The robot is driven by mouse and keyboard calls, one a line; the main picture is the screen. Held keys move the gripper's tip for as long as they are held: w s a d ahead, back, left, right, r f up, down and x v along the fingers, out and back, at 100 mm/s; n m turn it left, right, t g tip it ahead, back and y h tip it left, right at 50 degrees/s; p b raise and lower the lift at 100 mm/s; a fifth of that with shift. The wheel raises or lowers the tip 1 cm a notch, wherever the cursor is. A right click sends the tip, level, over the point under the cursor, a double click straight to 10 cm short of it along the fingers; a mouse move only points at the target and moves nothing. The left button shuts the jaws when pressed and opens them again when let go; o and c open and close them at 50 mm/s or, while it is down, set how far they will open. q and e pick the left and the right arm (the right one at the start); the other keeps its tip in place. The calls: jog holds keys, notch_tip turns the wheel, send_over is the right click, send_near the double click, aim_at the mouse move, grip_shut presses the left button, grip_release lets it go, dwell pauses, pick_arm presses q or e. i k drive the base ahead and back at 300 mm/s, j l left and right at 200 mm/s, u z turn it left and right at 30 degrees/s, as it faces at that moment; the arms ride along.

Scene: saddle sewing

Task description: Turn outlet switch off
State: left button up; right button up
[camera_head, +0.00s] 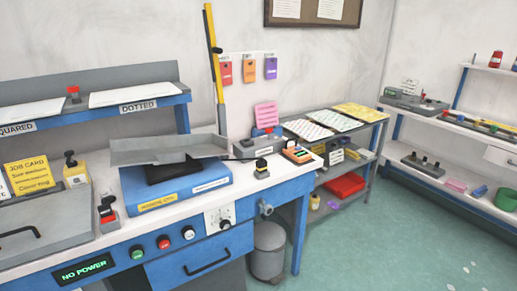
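No part is clearly marked as the outlet switch, and I cannot tell which one it is. A display (84,270) on the same front reads "NO POWER" in green. A small box with a red top (108,214) stands on the bench at the left. Another small dark block (261,169) stands near the bench's right end. Neither of my grippers is in view.
A blue machine base with a grey tray (169,149) fills the bench middle. A yellow-and-black lever (213,55) stands behind it. A grey bin (268,252) is on the floor below the bench's right end. Shelves stand at the right, with open green floor (400,250) before them.

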aim_at(269, 130)
jog(key=i+l+u, duration=0.15)
jog(key=l, duration=0.25)
jog(key=i+l+u, duration=0.15)
jog(key=l, duration=0.3)
jog(key=i+l+u, duration=0.2)
jog(key=l, duration=0.2)
jog(key=i+l+u, duration=0.15)
jog(key=l, duration=0.35)
jog(key=l+u, duration=0.15)
jog(key=l, duration=0.3)
